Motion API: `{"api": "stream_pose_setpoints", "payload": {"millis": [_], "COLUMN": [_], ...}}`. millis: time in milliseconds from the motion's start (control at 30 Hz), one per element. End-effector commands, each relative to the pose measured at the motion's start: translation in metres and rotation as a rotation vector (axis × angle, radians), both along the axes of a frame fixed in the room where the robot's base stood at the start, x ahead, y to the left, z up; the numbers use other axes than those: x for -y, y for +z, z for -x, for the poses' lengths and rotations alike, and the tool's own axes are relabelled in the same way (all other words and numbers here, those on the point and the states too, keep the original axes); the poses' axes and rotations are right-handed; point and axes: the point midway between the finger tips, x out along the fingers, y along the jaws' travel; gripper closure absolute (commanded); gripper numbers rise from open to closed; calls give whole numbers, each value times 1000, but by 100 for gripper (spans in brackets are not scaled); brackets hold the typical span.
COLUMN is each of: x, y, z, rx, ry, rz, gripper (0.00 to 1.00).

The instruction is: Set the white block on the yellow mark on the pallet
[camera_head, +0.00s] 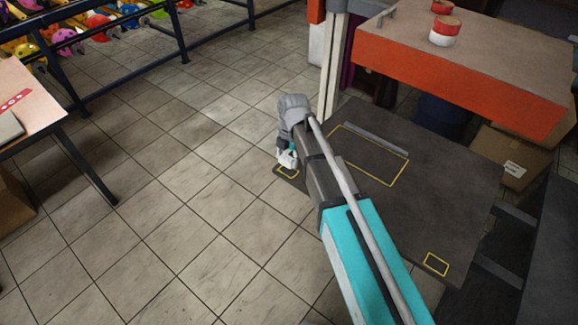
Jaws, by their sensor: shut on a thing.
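My arm reaches from the lower right up to the middle of the camera_head view. My gripper (287,154) is at its far end, pointing down, small and partly hidden by the wrist. It is shut on the white block (287,160), which shows as a small pale shape under the wrist. The block is just above or at a small yellow mark (289,175) on the left corner of the dark pallet (463,203). I cannot tell whether the block touches the pallet. A second small yellow mark (437,264) is at the near right corner, and a large yellow outline (392,184) lies between them.
A grey strip (375,138) lies along the outline's far side. An orange-edged table (480,75) with red-and-white cans (445,31) stands behind. Cardboard boxes (514,160) are at the right. The tiled floor between is clear.

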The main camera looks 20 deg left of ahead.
Motion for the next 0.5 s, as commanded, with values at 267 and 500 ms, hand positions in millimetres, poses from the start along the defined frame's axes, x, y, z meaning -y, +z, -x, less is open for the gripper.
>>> {"api": "stream_pose_setpoints", "payload": {"millis": [267, 500], "x": [3, 3], "y": [-27, -36], "z": [-3, -3], "rx": [0, 0], "ry": [0, 0], "rz": [0, 0], "gripper": [77, 77]}}
